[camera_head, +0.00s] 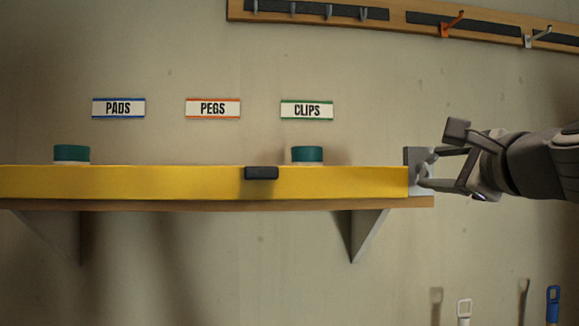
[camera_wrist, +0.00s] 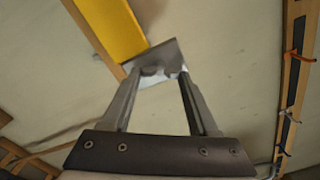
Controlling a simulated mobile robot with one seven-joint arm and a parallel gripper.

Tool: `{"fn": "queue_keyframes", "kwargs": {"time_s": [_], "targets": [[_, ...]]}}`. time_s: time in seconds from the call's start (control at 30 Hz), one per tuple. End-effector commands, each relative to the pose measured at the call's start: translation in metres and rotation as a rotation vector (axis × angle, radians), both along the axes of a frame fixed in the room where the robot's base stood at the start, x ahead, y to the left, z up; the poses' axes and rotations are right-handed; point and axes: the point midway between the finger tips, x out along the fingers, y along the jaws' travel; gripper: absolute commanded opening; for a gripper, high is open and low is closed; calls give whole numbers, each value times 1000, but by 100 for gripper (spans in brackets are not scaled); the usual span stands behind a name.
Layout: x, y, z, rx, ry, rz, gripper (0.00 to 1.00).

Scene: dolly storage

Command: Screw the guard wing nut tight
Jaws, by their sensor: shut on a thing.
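The yellow guard bar (camera_head: 200,182) runs along the front of a wooden shelf, with a grey metal plate (camera_head: 412,157) at its right end. My gripper (camera_head: 424,173) reaches in from the right, its fingertips at the outer face of this plate. It is shut on the small grey wing nut (camera_head: 421,170), which the fingers mostly hide. In the wrist view the fingers of my gripper (camera_wrist: 160,80) converge on the wing nut (camera_wrist: 152,72) against the plate (camera_wrist: 155,57), and the yellow guard (camera_wrist: 112,25) extends up and left.
A black block (camera_head: 261,173) sits on the guard's front. Two teal-lidded jars (camera_head: 71,153) and (camera_head: 307,154) stand behind it under PADS and CLIPS labels. A hook rail (camera_head: 400,17) is above; handles (camera_head: 553,304) stand low right. The wall right of the shelf is mostly clear.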

Motion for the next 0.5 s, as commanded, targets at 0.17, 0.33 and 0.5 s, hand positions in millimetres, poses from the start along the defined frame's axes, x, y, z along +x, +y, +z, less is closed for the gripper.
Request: {"fn": "queue_keyframes", "kwargs": {"time_s": [0.17, 0.33, 0.5], "targets": [[0, 0, 0, 6, 0, 1, 4], [0, 0, 0, 6, 1, 1, 4], [0, 0, 0, 5, 0, 0, 87]]}}
